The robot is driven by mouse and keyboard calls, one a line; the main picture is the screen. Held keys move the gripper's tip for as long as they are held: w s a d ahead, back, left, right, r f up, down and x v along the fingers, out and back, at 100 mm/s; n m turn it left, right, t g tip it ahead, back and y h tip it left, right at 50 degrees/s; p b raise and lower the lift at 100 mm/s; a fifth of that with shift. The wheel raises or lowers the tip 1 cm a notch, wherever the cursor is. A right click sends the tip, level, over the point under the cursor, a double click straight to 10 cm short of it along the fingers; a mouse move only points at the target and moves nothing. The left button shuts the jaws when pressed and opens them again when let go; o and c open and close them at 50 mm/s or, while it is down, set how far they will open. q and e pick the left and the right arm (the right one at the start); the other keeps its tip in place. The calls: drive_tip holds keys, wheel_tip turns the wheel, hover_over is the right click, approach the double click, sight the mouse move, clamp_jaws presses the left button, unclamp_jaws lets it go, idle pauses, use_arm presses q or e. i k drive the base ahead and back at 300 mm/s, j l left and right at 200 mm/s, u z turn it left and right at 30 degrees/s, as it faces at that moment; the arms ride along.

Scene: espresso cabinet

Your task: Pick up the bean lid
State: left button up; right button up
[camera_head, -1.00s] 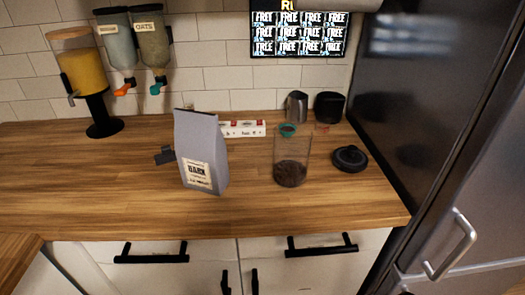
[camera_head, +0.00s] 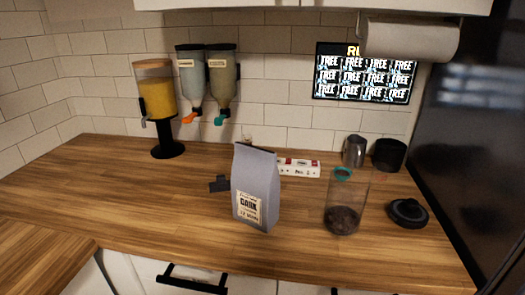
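The round black bean lid (camera_head: 408,212) lies on the wooden counter at the right, near the dark fridge side. It has a raised knob on top. Left of it stands a clear bean jar (camera_head: 345,218) with dark beans in its lower part; no lid is on it. A grey coffee bag (camera_head: 257,188) with a cream label stands upright left of the jar. Neither of my grippers is in view.
A metal pitcher (camera_head: 354,151) and a black cup (camera_head: 389,154) stand behind the jar. A white power strip (camera_head: 298,168) lies near the wall. A juice dispenser (camera_head: 157,95) stands at left. The wooden counter (camera_head: 130,200) is clear at left. A dark fridge (camera_head: 480,150) bounds the right.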

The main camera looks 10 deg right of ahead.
sight(419, 219)
drive_tip(key=z, duration=1.25)
drive_tip(key=l+z, duration=0.1)
drive_tip(key=l, duration=0.15)
